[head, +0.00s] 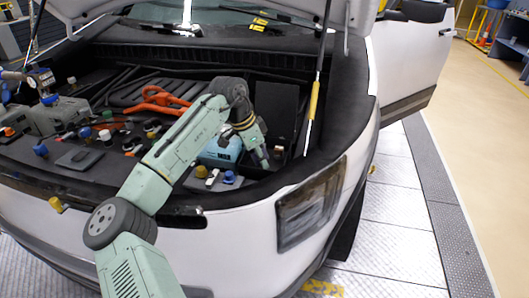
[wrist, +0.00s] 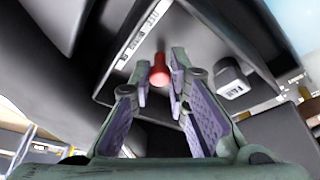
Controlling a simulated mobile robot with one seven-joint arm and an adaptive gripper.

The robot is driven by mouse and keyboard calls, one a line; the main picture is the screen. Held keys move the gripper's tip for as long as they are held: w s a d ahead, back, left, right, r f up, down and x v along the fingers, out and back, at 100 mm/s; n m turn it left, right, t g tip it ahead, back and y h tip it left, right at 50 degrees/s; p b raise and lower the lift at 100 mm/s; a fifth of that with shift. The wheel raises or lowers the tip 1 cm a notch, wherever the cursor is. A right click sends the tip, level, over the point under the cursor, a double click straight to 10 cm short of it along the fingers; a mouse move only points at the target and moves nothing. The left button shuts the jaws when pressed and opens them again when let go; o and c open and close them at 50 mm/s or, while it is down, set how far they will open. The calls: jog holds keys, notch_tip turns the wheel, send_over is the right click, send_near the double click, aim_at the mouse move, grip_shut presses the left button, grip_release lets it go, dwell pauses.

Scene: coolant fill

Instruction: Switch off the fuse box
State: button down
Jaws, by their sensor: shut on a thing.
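A dark box with a white printed label, which I take as the fuse box (wrist: 190,42), fills the upper middle of the wrist view. A red knob (wrist: 160,68) stands out from its face. My gripper (wrist: 161,84) has its purple-padded fingers closed in around this knob, one fingertip on each side. In the head view, my gripper (head: 265,160) reaches down into the right side of the open engine bay, beside a blue container (head: 218,152). The knob cannot be made out in the head view.
A dark cap with a white label (wrist: 231,84) sits right of the knob. The raised hood's strut with a yellow sleeve (head: 313,100) stands right of my gripper. An orange part (head: 160,100) and several coloured caps lie to the left in the bay.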

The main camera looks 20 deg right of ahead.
jog(key=shift+w+a+f+g+h, duration=0.15)
jog(key=shift+w+a+g+h, duration=0.1)
jog(key=shift+g+h, duration=0.35)
jog(key=shift+w+a+f+g+h, duration=0.1)
jog(key=shift+a+g+h, duration=0.2)
jog(key=shift+h, duration=0.5)
jog(key=c, duration=1.5)
grip_release()
jog(key=shift+c, duration=0.2)
jog(key=shift+r, duration=0.1)
